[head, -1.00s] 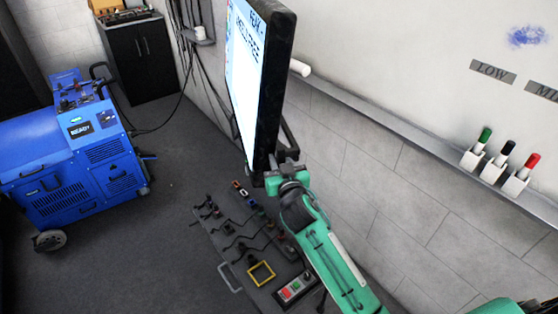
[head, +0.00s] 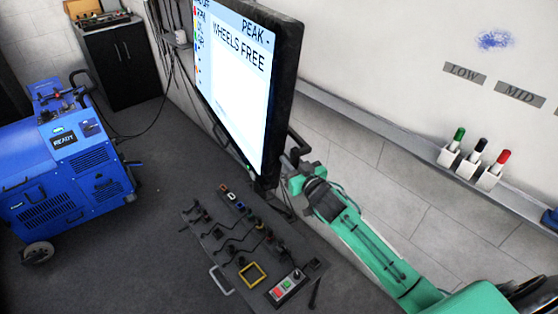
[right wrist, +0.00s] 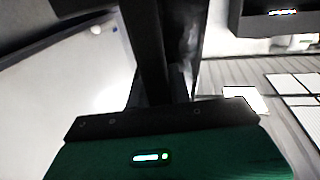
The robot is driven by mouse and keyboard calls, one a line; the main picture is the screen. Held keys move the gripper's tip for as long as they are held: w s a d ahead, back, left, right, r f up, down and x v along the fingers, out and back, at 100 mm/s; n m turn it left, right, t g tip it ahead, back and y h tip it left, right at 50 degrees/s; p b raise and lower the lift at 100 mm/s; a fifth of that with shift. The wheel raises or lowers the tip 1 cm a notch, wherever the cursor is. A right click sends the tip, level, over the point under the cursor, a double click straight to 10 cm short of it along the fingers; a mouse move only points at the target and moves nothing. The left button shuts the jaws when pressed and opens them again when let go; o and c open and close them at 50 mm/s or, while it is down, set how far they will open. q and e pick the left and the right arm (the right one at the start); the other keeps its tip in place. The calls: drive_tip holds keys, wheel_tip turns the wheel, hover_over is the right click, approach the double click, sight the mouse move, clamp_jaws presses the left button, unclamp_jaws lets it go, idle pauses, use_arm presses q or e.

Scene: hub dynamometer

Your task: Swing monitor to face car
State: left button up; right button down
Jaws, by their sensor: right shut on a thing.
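The monitor (head: 235,85) is a large black-framed screen near the wall, showing "PEAK" and "WHEELS FREE". Its lit face points left and toward me, seen at a slant. A dark handle (head: 298,141) stands out at its lower right edge. My right gripper (head: 294,162) is shut on this handle, its green arm reaching in from the lower right. In the right wrist view a dark upright bar (right wrist: 147,45) rises in front of the gripper's body; the grip itself is hard to make out. No car is in view. My left gripper is not in view.
A blue wheeled machine (head: 60,165) marked "READY" stands at left, with a black cabinet (head: 124,62) behind it. A grey panel of controls (head: 222,262) lies below the monitor. A whiteboard ledge (head: 400,135) with pens runs along the right wall. Grey floor is clear between machine and panel.

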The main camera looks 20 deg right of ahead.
drive_tip(key=d+n+y, duration=0.2)
drive_tip(key=d+y, duration=0.1)
drive_tip(key=d, duration=0.6)
drive_tip(key=shift+w+g, duration=0.4)
drive_tip(key=shift+w, duration=0.05)
drive_tip(key=c, duration=1.3)
unclamp_jaws()
